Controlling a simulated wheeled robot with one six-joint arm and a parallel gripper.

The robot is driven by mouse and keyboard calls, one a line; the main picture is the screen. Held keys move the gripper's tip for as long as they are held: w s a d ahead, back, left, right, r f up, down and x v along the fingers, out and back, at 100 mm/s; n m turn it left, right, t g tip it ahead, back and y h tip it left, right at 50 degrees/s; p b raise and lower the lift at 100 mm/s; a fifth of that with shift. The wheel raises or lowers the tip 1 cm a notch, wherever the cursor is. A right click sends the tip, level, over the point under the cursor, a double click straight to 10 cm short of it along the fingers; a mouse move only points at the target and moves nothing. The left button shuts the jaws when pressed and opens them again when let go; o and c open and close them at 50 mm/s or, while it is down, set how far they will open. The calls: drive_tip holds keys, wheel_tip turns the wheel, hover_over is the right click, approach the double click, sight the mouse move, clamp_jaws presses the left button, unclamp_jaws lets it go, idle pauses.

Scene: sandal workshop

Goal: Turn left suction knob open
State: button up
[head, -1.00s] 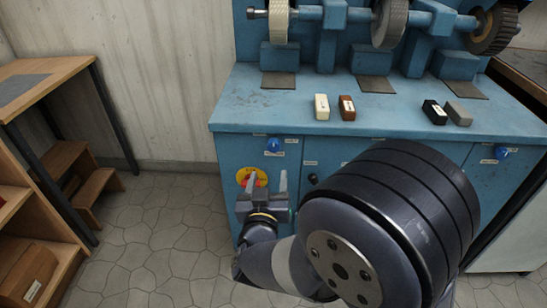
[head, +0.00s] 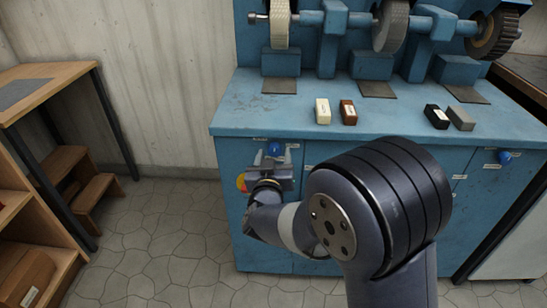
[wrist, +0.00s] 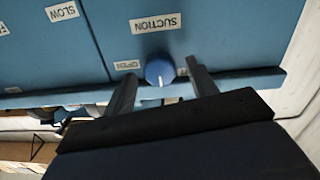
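The left suction knob (head: 274,148) is a round blue knob on the front of the blue bench, just under the worktop edge. In the wrist view the knob (wrist: 160,70) shows a white pointer mark at its lower side. A SUCTION label (wrist: 155,22) and an OPEN label (wrist: 127,65) are beside it. Another label on its right is mostly hidden by a finger. My gripper (head: 275,157) is open in front of the knob. In the wrist view my gripper (wrist: 162,83) has one finger on each side of the knob, with gaps visible; contact is not seen.
The blue bench worktop (head: 240,110) overhangs just above the knob. Cream and brown blocks (head: 322,110) lie on it, below grinding wheels. A second blue knob (head: 504,157) is far right. A yellow-red disc (head: 241,182) is partly hidden behind my gripper.

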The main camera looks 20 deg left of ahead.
drive_tip(key=c, duration=0.9)
drive_tip(key=shift+f, duration=0.1)
drive_tip(key=m+b, duration=0.3)
drive_tip(key=m, duration=0.1)
drive_tip(key=m+b, duration=0.4)
drive_tip(key=m, duration=0.1)
drive_tip(key=m+b, duration=0.4)
drive_tip(key=m, duration=0.1)
drive_tip(key=shift+y, duration=0.3)
drive_tip(key=shift+m+b, duration=0.95)
drive_tip(key=shift+m, duration=0.75)
